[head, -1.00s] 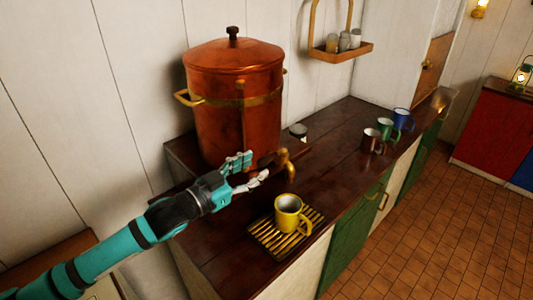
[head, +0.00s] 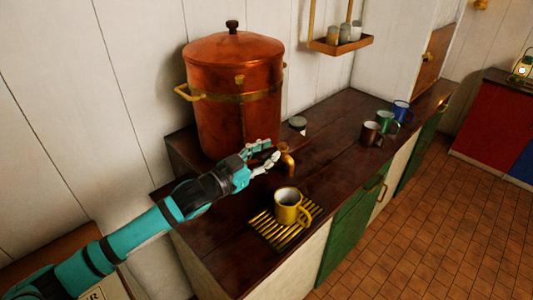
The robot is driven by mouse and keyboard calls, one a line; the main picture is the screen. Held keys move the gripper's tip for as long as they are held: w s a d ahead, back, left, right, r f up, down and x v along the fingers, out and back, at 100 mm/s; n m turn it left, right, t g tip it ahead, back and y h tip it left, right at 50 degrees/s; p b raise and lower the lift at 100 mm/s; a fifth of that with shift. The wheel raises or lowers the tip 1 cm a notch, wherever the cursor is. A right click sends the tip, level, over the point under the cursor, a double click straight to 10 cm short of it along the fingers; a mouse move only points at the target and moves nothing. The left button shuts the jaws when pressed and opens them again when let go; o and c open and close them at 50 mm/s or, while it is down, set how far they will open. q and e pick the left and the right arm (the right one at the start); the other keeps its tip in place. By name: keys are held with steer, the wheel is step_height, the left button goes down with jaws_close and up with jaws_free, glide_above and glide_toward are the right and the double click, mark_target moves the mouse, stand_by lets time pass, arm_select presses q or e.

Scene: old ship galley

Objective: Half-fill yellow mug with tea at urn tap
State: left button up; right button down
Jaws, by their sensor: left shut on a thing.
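The copper urn (head: 235,110) with brass handles stands on a raised part of the dark wooden counter. Its brass tap (head: 288,161) sticks out at the lower right. The yellow mug (head: 286,208) stands upright on the slatted brass drip tray (head: 268,236), below the tap, its handle to the right. Its inside looks grey, and I cannot tell the level of any tea. My left gripper (head: 268,157) is at the tap, its fingers shut on the tap's handle, which they mostly hide. My right gripper is out of view.
A brown mug (head: 371,134), a green mug (head: 387,121) and a blue mug (head: 402,111) stand farther along the counter (head: 330,140). A small lidded jar (head: 298,124) is behind the tap. A hanging shelf (head: 341,46) with shakers is above. The counter's middle is clear.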

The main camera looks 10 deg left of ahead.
arm_select(q)
steer(key=shift+d, duration=0.1)
jaws_close()
steer(key=shift+s+d+n+t+y, duration=0.25)
steer(key=shift+d+n+t+y, duration=0.15)
steer(key=shift+y, duration=0.1)
steer(key=shift+s+d+r+n+t+y, duration=0.1)
steer(key=shift+d+n+t+y, duration=0.15)
steer(key=shift+n+y, duration=0.55)
steer(key=shift+s+d+n+t+y, duration=0.15)
steer(key=shift+n+t+y, duration=0.25)
steer(key=shift+y, duration=0.65)
steer(key=shift+w+d+r+n+t+y, duration=0.1)
steer(key=shift+d+n+t+y, duration=0.15)
steer(key=shift+n+y, duration=0.6)
steer(key=o, duration=0.9)
jaws_free()
steer(key=shift+f, duration=0.1)
steer(key=shift+s, duration=0.1)
steer(key=v, duration=1.2)
